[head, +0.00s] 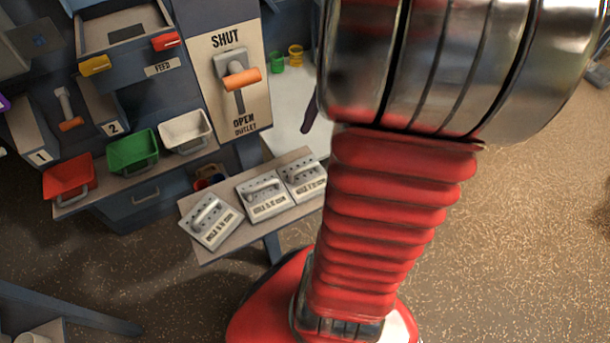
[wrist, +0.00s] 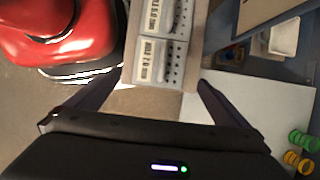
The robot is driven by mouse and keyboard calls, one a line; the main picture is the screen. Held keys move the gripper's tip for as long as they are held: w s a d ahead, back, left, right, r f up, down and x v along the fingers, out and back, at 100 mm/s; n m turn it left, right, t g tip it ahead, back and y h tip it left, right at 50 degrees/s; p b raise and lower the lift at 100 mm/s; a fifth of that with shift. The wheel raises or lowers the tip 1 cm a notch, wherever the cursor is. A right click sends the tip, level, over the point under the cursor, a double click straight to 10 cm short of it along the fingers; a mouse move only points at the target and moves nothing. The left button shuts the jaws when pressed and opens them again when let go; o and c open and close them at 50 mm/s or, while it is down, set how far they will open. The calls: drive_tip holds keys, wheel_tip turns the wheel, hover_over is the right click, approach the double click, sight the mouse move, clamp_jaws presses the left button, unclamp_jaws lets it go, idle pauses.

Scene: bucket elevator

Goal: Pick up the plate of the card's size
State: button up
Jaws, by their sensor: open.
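Three grey plates with handles and printed labels lie side by side on a narrow shelf: a left plate (head: 213,220), a middle plate (head: 262,196) and a right plate (head: 303,177). The labels are too small to read surely in the head view. In the wrist view, one plate (wrist: 157,64) lies at top centre, its label seeming to read "HOLE 2.0 MM", with another plate (wrist: 168,18) above it. My gripper (wrist: 160,80) is open and empty, its fingers spread to either side of the nearer plate in the picture. I cannot make out a card.
The shelf (head: 205,254) juts from the machine. Above are a red bin (head: 68,178), a green bin (head: 132,151), a white bin (head: 185,131) and an orange-handled outlet lever (head: 241,79) at SHUT. Green (head: 277,64) and yellow rings (head: 295,55) stand on a white surface behind.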

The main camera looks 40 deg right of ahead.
sight(311, 165)
drive_tip(key=shift+x, duration=1.85)
drive_tip(key=shift+a+x, duration=0.1)
drive_tip(key=shift+x, duration=1.2)
drive_tip(key=shift+a+x, duration=0.15)
drive_tip(key=shift+x, duration=1.2)
drive_tip(key=shift+w+r, duration=0.1)
drive_tip(key=shift+r, duration=0.05)
drive_tip(key=shift+c, duration=0.4)
drive_tip(key=c, duration=1.1)
drive_tip(key=shift+r, duration=0.15)
wheel_tip(311, 165, up, 10)
drive_tip(key=shift+f, duration=0.1)
